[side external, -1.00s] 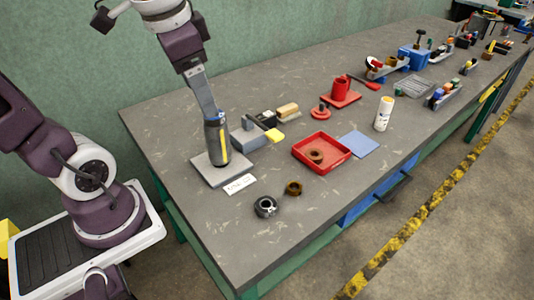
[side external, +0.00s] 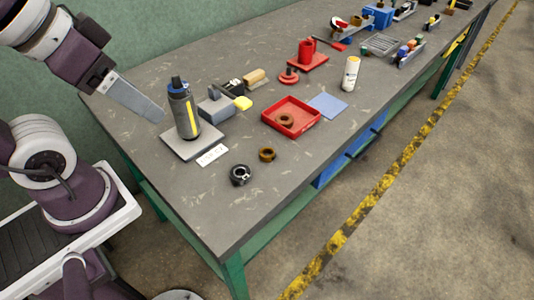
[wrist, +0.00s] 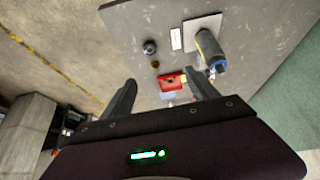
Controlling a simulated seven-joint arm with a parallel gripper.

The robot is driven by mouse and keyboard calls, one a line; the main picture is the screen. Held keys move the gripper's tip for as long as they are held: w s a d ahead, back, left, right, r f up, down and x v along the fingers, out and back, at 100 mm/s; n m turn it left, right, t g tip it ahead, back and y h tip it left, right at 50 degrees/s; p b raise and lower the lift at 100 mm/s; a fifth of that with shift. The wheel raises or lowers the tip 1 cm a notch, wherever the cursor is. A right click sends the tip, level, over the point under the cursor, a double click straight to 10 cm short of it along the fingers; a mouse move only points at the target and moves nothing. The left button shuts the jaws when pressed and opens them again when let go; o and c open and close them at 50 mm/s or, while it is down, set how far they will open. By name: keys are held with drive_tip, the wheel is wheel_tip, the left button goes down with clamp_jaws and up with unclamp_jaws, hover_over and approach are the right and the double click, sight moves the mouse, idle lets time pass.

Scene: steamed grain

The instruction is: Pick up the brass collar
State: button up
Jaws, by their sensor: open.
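Two brass-brown rings show in the side view. One brass collar (side external: 267,155) lies flat on the bare bench, beside a dark grey collar (side external: 240,175). The other ring (side external: 286,121) lies inside the red tray (side external: 310,127). In the wrist view the loose brass collar (wrist: 155,64) shows between the dark collar (wrist: 149,47) and the tray (wrist: 169,88). My gripper (side external: 152,112) is raised at the bench's left end, left of the bottle and apart from the collars. In the wrist view my gripper (wrist: 162,81) has its fingers wide apart with nothing held.
A dark bottle with a yellow stripe (side external: 183,112) stands on a grey plate (side external: 172,146), with a white card (side external: 211,155) in front. A grey block, brush, blue sheet (side external: 328,105) and white spray can (side external: 351,73) stand farther along. Bench around the loose collar is clear.

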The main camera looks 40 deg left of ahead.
drive_tip(key=shift+c, duration=1.2)
